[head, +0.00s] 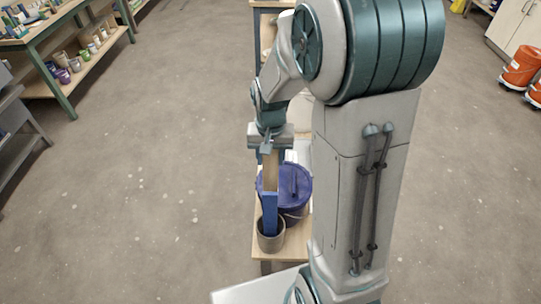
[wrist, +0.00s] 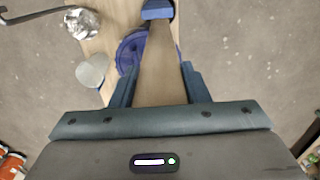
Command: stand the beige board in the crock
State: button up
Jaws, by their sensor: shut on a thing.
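My gripper (head: 268,148) is above the small bench, shut on the upper part of a long beige board (head: 270,172). The board hangs near upright, and it runs away from the fingers in the wrist view (wrist: 157,70). A blue section (head: 270,212) shows at its lower end; I cannot tell whether this is part of the board. The fingers (wrist: 158,88) show on both sides of the board in the wrist view.
A purple-blue lidded bucket (head: 295,186) stands right behind the crock on the narrow wooden bench (head: 262,252). The wrist view also shows a pale cup (wrist: 92,70) and a shiny metallic object (wrist: 80,22) there. Shelves stand at left, orange buckets (head: 522,66) at right. The floor between is clear.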

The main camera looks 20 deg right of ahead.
aim_at(271, 181)
jog(key=shift+f+b, duration=4.7)
jog(key=shift+f, duration=1.1)
jog(key=o, duration=1.3)
jog(key=shift+c, duration=0.6)
jog(key=shift+r+b, duration=0.3)
jog(key=shift+b, duration=0.1)
jog(key=shift+r, duration=0.1)
jog(key=shift+r+p, duration=3.7)
jog(key=shift+r, duration=0.95)
